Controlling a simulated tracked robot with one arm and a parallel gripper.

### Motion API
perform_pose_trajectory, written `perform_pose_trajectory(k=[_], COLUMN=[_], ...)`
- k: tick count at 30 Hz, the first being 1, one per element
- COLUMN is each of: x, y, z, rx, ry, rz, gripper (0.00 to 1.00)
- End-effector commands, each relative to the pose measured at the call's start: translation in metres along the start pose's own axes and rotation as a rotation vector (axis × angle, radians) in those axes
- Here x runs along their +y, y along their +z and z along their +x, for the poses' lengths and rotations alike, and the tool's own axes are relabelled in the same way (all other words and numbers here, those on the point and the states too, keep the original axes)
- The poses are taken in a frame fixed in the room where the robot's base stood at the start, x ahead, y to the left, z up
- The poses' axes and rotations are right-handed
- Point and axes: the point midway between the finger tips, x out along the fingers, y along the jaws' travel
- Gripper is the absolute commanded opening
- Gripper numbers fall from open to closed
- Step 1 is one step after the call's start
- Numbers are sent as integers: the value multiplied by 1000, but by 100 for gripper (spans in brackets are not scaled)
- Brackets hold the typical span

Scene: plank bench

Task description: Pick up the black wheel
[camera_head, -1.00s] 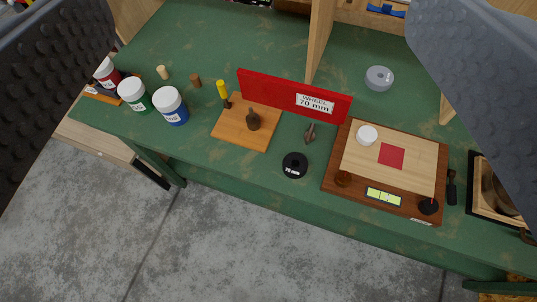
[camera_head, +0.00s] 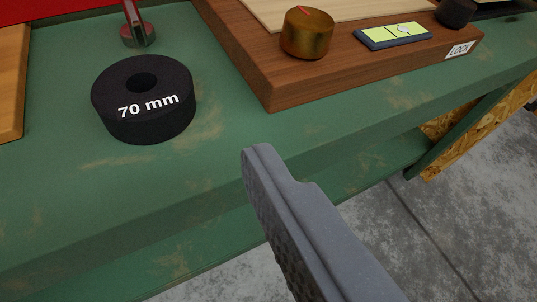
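The black wheel (camera_head: 144,99) is a thick black disc with a centre hole and "70 mm" in white on it. It lies flat on the green bench top (camera_head: 170,190), near the front edge. One grey finger of my gripper (camera_head: 305,225) shows at lower centre-right, its tip in front of the bench, to the right of and nearer than the wheel. Its ridged inner face is bare and touches nothing. The other finger is out of the frame. The gripper looks open and empty, apart from the wheel.
Right of the wheel is a wooden board device with a brass knob (camera_head: 307,33), a yellow-green display (camera_head: 392,36) and a "LOCK" label. A small metal piece (camera_head: 137,25) stands behind the wheel. A wooden board (camera_head: 12,85) and red sign edge (camera_head: 60,8) are at left.

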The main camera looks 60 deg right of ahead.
Motion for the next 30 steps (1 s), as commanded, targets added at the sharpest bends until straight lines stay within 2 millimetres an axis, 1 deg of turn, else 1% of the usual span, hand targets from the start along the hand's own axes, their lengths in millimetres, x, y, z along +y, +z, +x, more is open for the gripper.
perform_pose_trajectory(k=[1, 5, 12, 15, 18, 26, 30], x=[4, 8, 9, 8, 9, 9, 9], y=[6, 8, 7, 6, 6, 6, 2], z=[1, 14, 58, 72, 82, 93, 111], rx=[1, 6, 6, 7, 5, 3, 5], ry=[13, 28, 27, 26, 25, 25, 26], rz=[-13, -18, -19, -16, -17, -17, -15], gripper=[86, 86, 86, 86, 86, 86, 86])
